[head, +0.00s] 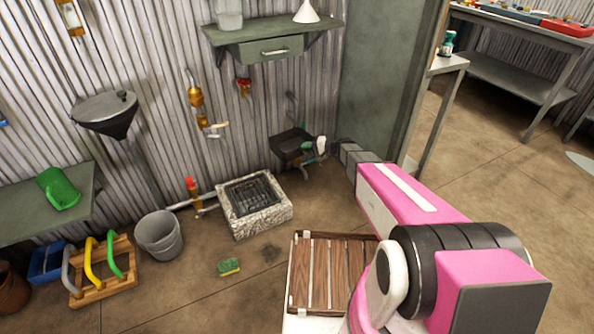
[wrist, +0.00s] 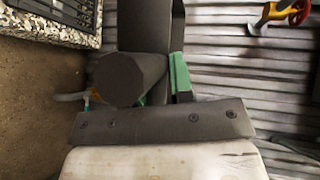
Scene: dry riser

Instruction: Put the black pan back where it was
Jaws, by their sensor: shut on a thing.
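The black pan (head: 291,142) is a dark, shallow, angular shape in front of the corrugated wall, up off the floor. My gripper (head: 318,152) reaches it from the right and is shut on it. In the wrist view, the green fingertips of my gripper (wrist: 140,88) show beside a dark, flat-faced block that is likely part of the pan (wrist: 120,78). Whether the pan touches the wall is unclear. A small dark fitting (head: 291,98) is on the wall just above the pan.
A stone drain basin with a grate (head: 254,203) is on the floor below left. A green shelf with a drawer (head: 272,48) juts out above. A red-handled tap (head: 243,86) is on the wall. A green door panel (head: 385,80) stands to the right. A slatted wooden rack (head: 330,272) is nearer.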

